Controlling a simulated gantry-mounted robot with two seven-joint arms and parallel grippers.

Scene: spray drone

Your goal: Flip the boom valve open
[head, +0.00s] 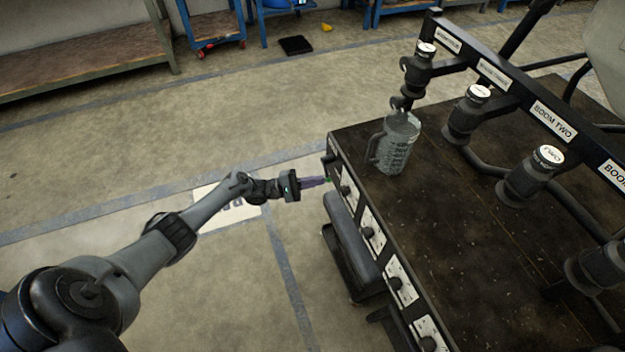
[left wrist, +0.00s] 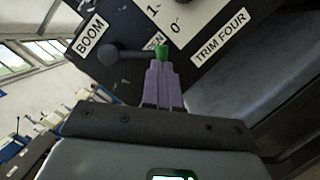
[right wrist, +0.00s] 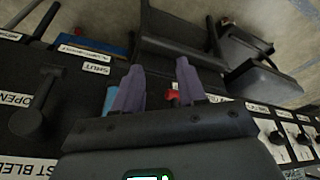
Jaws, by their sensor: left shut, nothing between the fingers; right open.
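The boom valve is a dark lever (left wrist: 130,53) beside a BOOM label (left wrist: 90,36) on the dark side panel. Its round end (left wrist: 108,54) is at left in the left wrist view. Its arm runs right to a green tip (left wrist: 162,52), next to a partly hidden label reading "PEN". My left gripper (head: 325,181) is shut and empty, its purple fingertips (left wrist: 160,66) right at the green tip; I cannot tell whether they touch. My right gripper (right wrist: 158,75) is open and empty.
The dark bench (head: 455,230) carries a measuring jug (head: 397,145) and several capped nozzles on a labelled rail. Below its front edge are white knob plates (head: 372,232). Another lever (right wrist: 30,120) with OPEN and SHUT labels shows in the right wrist view.

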